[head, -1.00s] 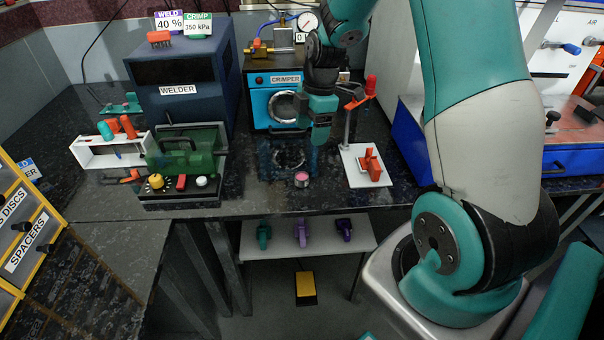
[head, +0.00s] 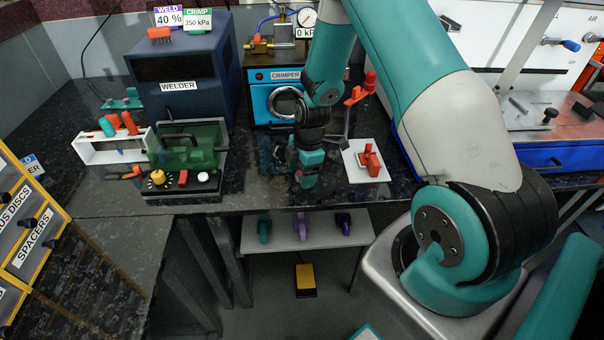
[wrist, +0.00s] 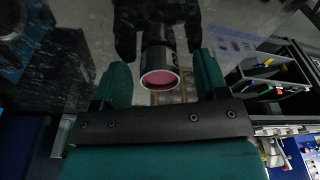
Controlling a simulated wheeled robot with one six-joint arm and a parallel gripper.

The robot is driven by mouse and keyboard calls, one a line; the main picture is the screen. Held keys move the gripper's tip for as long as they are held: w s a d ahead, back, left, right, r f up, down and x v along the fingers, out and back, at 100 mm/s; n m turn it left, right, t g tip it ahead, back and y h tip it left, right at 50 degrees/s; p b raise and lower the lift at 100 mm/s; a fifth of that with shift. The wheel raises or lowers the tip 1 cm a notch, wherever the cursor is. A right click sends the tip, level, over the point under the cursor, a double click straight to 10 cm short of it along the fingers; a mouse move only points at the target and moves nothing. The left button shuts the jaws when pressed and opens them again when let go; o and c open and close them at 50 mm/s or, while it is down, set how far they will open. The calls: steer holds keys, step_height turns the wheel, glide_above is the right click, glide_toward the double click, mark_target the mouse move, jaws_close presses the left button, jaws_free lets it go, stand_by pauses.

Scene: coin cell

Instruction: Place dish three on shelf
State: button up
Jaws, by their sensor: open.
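A small round dish (wrist: 158,79) with a pink face and a silvery rim shows in the wrist view. It lies between the two teal fingers of my gripper (wrist: 161,88), with a gap on each side. No label identifying it as dish three can be read. In the head view my gripper (head: 304,182) points down near the front edge of the bench and mostly hides the dish. My gripper is open. A pale shelf (head: 290,236) hangs under the bench, with a teal, a purple and a dark purple item on it.
The crimper (head: 287,90) stands behind my gripper. A white plate (head: 356,171) with a red-orange fixture is to the right. The welder (head: 185,75) and its control panel (head: 180,186) are to the left. A yellow pedal (head: 306,281) is on the floor.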

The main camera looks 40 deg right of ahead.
steer(key=c, duration=1.1)
steer(key=shift+r, duration=0.1)
